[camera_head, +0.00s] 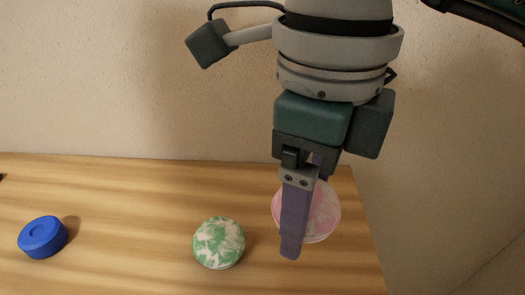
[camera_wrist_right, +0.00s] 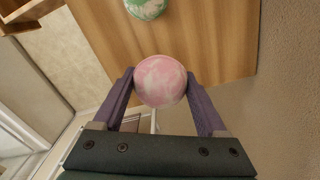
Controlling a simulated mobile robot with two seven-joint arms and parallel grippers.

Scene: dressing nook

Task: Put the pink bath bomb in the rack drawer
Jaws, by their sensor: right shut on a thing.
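The pink bath bomb (camera_head: 325,212) is a pink and white marbled ball near the right end of the wooden surface in the head view. My right gripper (camera_head: 303,225) comes down from above and is shut on it, with one purple finger across its near side. In the right wrist view the pink bath bomb (camera_wrist_right: 160,81) sits between both fingertips of my right gripper (camera_wrist_right: 160,90). I cannot tell for sure whether it touches the wood below. The rack drawer is not clearly identifiable in these views. My left gripper is not in view.
A green and white marbled ball (camera_head: 218,242) lies left of the gripper on the wooden table (camera_head: 130,215). A blue round object (camera_head: 43,237) lies further left. A wall (camera_head: 120,75) stands behind. Wooden edges (camera_wrist_right: 30,12) show at the wrist view's top left corner.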

